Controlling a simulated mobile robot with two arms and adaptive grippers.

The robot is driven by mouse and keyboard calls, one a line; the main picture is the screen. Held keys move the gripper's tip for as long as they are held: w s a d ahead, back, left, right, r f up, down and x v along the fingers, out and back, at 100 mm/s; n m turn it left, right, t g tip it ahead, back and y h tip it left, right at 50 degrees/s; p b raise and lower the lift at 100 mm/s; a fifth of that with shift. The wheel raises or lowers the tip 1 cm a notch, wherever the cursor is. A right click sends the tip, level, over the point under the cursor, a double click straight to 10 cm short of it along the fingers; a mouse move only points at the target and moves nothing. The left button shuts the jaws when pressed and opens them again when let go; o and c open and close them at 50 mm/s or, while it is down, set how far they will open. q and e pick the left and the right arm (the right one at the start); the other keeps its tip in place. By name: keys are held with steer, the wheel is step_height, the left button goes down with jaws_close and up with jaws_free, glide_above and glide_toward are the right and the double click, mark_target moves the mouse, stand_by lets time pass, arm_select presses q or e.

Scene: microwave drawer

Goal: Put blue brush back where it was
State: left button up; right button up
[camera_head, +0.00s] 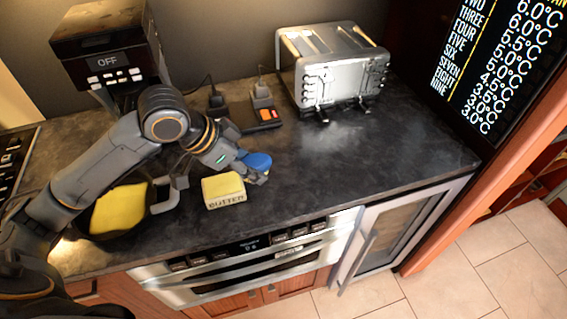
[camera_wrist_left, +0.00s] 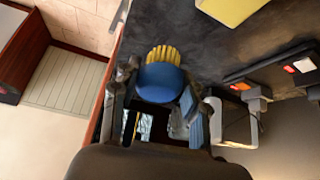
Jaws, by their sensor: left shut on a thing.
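The blue brush (camera_head: 257,160) is in my left gripper (camera_head: 254,174), above the dark counter just right of and behind the yellow butter block. In the left wrist view the brush (camera_wrist_left: 160,83) shows a blue rounded back and yellow bristles, between the fingers of my left gripper (camera_wrist_left: 158,92). The gripper is shut on it. I cannot tell from these views whether the brush touches the counter. My right gripper is in neither view.
A yellow butter block (camera_head: 224,190) stands near the counter's front edge. A dark pan (camera_head: 101,232) with a yellow item is at left. A toaster (camera_head: 335,75) stands at the back, beside black devices (camera_head: 262,110). The counter (camera_head: 390,150) is clear at right.

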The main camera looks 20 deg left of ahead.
arm_select(q)
steer(key=shift+w+a+r+m+g+h, duration=0.3)
steer(key=shift+w+r+m+g, duration=0.15)
steer(key=shift+m, duration=0.55)
steer(key=w+f+p, duration=0.1)
steer(key=w+f, duration=0.1)
steer(key=w, duration=0.2)
steer(key=w+d+f+p, duration=0.1)
steer(key=w+f, duration=0.2)
steer(key=w, duration=0.1)
steer(key=w+f+p, duration=0.2)
steer(key=w+f, duration=0.1)
steer(key=w, duration=0.1)
steer(key=shift+d+f, duration=0.15)
steer(key=shift+f, duration=0.1)
steer(key=shift+w+d+f, duration=0.1)
steer(key=shift+w+f, duration=0.35)
steer(key=shift+f, duration=0.05)
step_height(320, 180, down, 2)
steer(key=shift+f+p, duration=0.15)
steer(key=shift+p, duration=0.7)
steer(key=shift+f, duration=0.6)
steer(key=o, duration=1.3)
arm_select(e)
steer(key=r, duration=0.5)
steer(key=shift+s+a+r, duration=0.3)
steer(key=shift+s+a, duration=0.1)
